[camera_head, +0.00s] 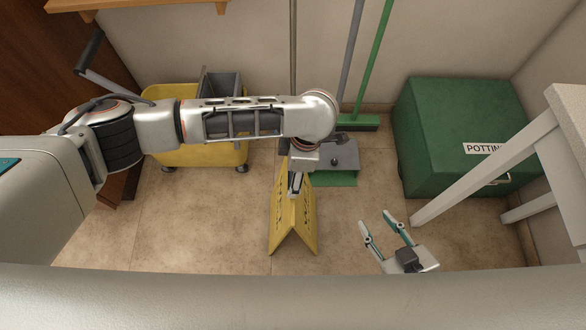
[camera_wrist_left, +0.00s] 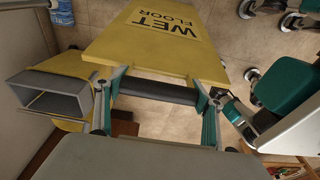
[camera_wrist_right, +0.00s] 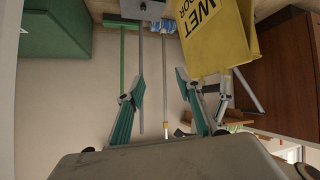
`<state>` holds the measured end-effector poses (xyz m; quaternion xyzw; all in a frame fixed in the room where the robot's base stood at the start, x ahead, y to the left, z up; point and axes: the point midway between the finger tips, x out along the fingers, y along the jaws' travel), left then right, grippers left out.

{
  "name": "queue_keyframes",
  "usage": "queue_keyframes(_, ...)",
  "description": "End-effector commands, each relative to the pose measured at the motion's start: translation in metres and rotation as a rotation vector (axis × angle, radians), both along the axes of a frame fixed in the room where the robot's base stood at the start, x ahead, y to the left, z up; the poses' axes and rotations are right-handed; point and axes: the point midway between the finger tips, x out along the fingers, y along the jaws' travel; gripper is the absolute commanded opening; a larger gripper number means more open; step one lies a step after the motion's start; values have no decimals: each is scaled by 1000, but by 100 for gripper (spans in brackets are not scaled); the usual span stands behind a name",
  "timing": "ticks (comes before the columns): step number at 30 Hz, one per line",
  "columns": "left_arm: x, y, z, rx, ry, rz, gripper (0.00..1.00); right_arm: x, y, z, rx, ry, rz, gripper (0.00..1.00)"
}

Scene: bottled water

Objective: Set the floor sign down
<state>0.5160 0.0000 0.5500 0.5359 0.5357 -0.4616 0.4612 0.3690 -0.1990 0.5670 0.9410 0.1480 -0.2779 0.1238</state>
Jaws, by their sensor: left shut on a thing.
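The yellow floor sign (camera_head: 288,218) is an upright A-frame with its two panels spread, in the middle of the head view. My left gripper (camera_head: 296,186) is at its top. In the left wrist view, the "WET FLOOR" panel (camera_wrist_left: 150,50) leads away from a dark bar between the fingers, and my left gripper (camera_wrist_left: 158,100) is shut on the sign there. Whether the sign's lower edges touch the floor is not clear. My right gripper (camera_head: 385,228) is open and empty, right of the sign; its spread fingers (camera_wrist_right: 160,100) show in the right wrist view.
A yellow mop bucket (camera_head: 190,154) stands at the back left. A dustpan (camera_head: 340,155) and a green broom (camera_head: 358,122) are behind the sign. A green potting box (camera_head: 450,120) and a white table (camera_head: 570,110) are at the right. Tiled floor (camera_head: 190,225) is clear left of the sign.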

Motion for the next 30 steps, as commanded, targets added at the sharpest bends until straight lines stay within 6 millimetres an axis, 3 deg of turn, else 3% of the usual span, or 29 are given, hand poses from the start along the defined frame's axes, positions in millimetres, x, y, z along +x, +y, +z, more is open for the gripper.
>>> queue_keyframes(8, 1, 0, -1, -1, -2, 1, 12, -3, 0, -3, -1, 7, 3, 36)
queue_keyframes(9, 1, 0, -1, 0, -2, 1, 78, -3, 0, -3, -1, 7, 3, 36)
queue_keyframes(10, 1, 0, -1, 0, -2, 1, 85, -3, 0, -3, -2, 6, 3, 36)
queue_keyframes(22, 1, 0, 3, 0, -3, 1, 85, -2, 0, -2, -2, 4, 4, 36)
queue_keyframes(26, 3, -2, 21, -1, -10, 0, 85, 2, 0, 6, -3, -10, 4, 36)
queue_keyframes(30, 4, -7, 50, -1, -13, 0, 85, 4, -2, 11, -9, -17, 2, 36)
